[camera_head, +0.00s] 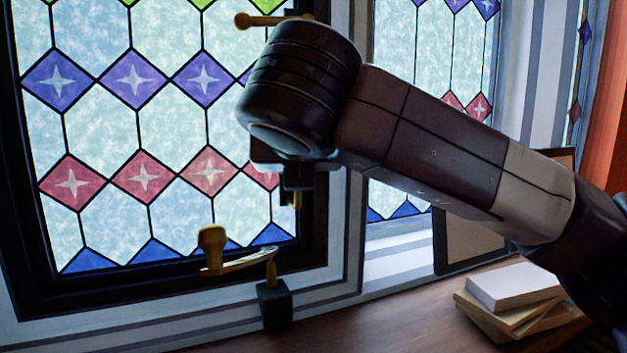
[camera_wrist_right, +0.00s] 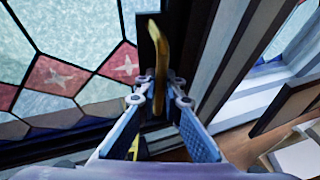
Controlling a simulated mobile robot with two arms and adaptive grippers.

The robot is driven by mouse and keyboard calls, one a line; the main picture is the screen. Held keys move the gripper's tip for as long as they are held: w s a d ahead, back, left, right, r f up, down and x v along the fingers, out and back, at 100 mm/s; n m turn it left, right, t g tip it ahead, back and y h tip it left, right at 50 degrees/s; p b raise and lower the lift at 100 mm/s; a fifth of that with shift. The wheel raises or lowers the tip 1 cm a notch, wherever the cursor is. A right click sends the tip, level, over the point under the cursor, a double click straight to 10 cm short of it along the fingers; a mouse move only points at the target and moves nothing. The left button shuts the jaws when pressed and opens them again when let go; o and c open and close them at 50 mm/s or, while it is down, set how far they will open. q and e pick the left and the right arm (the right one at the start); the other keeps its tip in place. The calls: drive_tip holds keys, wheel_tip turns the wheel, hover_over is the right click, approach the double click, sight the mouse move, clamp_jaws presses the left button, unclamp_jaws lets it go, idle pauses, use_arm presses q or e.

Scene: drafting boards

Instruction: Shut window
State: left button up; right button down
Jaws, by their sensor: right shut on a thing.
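The window (camera_head: 130,130) is a dark-framed sash with stained glass in pale, purple, red and blue panes. It fills the left of the head view; I cannot tell whether a gap stands between sash and frame. My right gripper (camera_wrist_right: 160,92) is shut on an upright brass window handle (camera_wrist_right: 159,55) at the sash's right side. In the head view my right wrist hides most of that handle, and a brass bit (camera_head: 296,198) shows below it. A brass crank (camera_head: 213,247) sits on a black block (camera_head: 275,305) at the sill. My left gripper is out of view.
Another brass handle (camera_head: 262,20) sticks out higher up, just above my wrist. A second stained-glass window (camera_head: 452,50) is to the right. A stack of books (camera_head: 515,290) and a dark-framed panel (camera_head: 465,240) stand on the wooden surface at lower right, below my arm.

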drive_tip(key=shift+s+a+f, duration=0.1)
drive_tip(key=shift+s+a, duration=0.05)
drive_tip(key=shift+a, duration=0.05)
drive_tip(key=shift+d, duration=0.15)
drive_tip(key=c, duration=2.5)
unclamp_jaws()
drive_tip(key=o, duration=0.5)
drive_tip(key=shift+s+d, duration=0.1)
drive_tip(key=shift+s, duration=0.25)
drive_tip(key=shift+c, duration=0.2)
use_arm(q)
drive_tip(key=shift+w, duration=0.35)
use_arm(e)
drive_tip(key=v, duration=1.2)
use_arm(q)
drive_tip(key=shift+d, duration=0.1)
use_arm(e)
drive_tip(key=shift+d+r, duration=0.15)
drive_tip(key=shift+r, duration=0.05)
